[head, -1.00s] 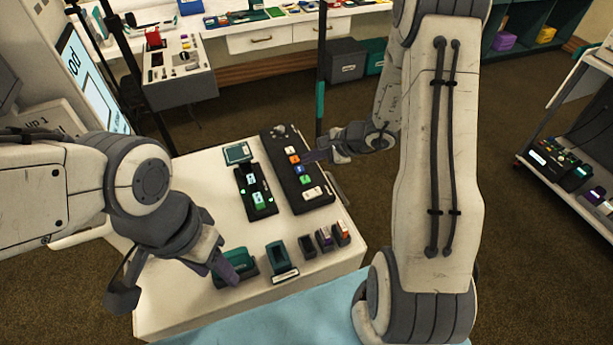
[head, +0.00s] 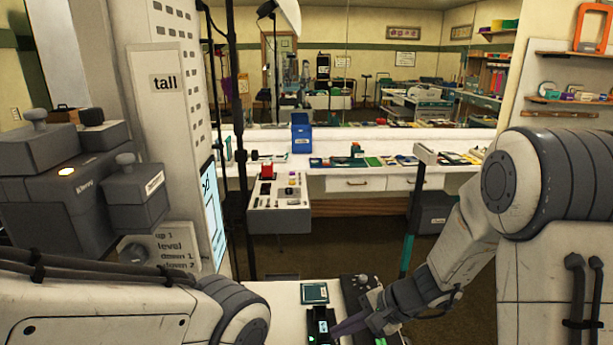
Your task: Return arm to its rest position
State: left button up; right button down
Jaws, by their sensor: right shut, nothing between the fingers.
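My right arm comes in from the right, and its forearm reaches down and to the left. My right gripper (head: 338,329) is shut with its dark purple fingers together and nothing seen between them. It is over the console table (head: 274,294) near the bottom edge, in front of the long dark button panel (head: 352,284). I cannot tell whether the fingertips touch anything. A small black device (head: 320,322) with lit keys is just left of the fingertips. My left arm crosses the lower left corner, and its gripper is out of the frame.
A grey machine (head: 75,190) with knobs and a tall cabinet (head: 165,95) stand at the left. Dark poles stand beside the cabinet. A white bench (head: 400,180) with a blue bin (head: 301,133) is behind. Wall shelves (head: 570,105) are at the right.

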jog(key=s+a+r+n+g+h, duration=0.1)
jog(key=s+a+r+n+g, duration=0.1)
jog(key=s+a+n, duration=0.3)
jog(key=s+a+r+n+g+h, duration=0.1)
jog(key=s+a+r+n+g, duration=0.15)
jog(key=s, duration=0.35)
jog(key=s+d+r+n+t+h, duration=0.2)
jog(key=s+d+r+n+h, duration=0.1)
jog(key=s+n, duration=0.7)
jog(key=shift+s+d+r+n+h, duration=0.15)
jog(key=shift+s+d+n+h, duration=0.3)
jog(key=shift+h, duration=0.65)
jog(key=shift+d, duration=0.1)
